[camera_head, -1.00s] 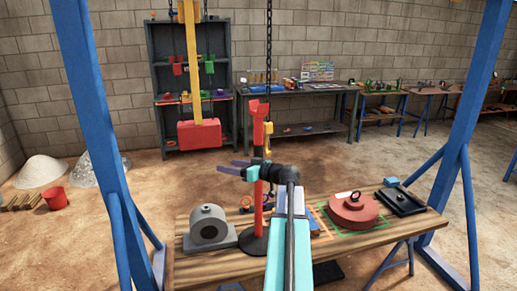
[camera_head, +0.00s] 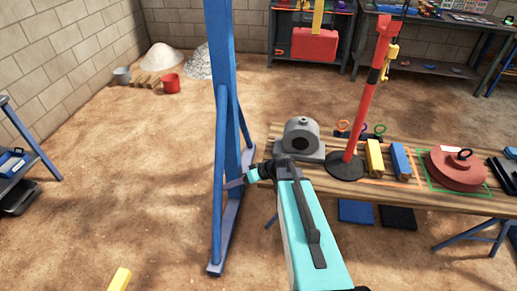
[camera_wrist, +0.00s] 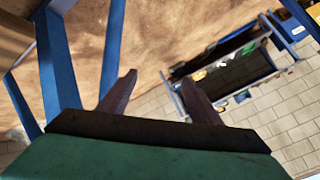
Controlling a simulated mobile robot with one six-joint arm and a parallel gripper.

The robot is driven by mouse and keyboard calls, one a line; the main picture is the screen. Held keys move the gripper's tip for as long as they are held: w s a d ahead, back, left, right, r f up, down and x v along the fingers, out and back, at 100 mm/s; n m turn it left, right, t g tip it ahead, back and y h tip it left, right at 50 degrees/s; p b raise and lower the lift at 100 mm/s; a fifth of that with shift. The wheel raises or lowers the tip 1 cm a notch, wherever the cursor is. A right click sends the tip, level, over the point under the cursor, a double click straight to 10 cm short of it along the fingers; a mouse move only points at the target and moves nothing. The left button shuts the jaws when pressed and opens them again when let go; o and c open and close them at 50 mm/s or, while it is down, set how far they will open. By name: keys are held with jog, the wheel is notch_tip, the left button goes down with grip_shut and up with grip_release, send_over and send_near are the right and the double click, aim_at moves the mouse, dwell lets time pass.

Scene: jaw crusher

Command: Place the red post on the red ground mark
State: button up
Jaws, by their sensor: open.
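The red post (camera_head: 364,105) stands on its round black base (camera_head: 345,167) on the wooden workbench, right of my arm in the head view. It looks slanted there; I cannot tell whether it truly tilts. My gripper (camera_head: 236,183) is left of the bench's left end, by the blue frame leg, clear of the post. Its two dark fingers are apart with nothing between them in the wrist view (camera_wrist: 158,78). I do not make out the red ground mark in either view.
A blue frame leg (camera_head: 222,110) stands close to my gripper. The bench (camera_head: 440,200) holds a grey motor-like housing (camera_head: 302,138), yellow and blue blocks and a red disc weight (camera_head: 456,168). Open dirt floor lies to the left.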

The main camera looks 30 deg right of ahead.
jog(key=s+a+f+g+h, duration=0.1)
jog(key=s+a+f+g, duration=0.3)
jog(key=s+a+f, duration=0.5)
jog(key=s+a+f+g+h, duration=0.1)
jog(key=s+a+f+g, duration=0.2)
jog(key=s+a+f, duration=0.5)
jog(key=s+d+f+m+g+h, duration=0.1)
jog(key=s+d+h, duration=0.1)
jog(key=s, duration=0.4)
jog(key=s+d+f+g+h, duration=0.2)
jog(key=s+d, duration=0.2)
jog(key=s, duration=0.3)
jog(key=s+d+f+m+g+h, duration=0.1)
jog(key=s+d+f+h, duration=0.1)
jog(key=s+d, duration=0.2)
jog(key=s, duration=0.2)
jog(key=shift+s+m+g, duration=0.3)
jog(key=shift+g, duration=0.1)
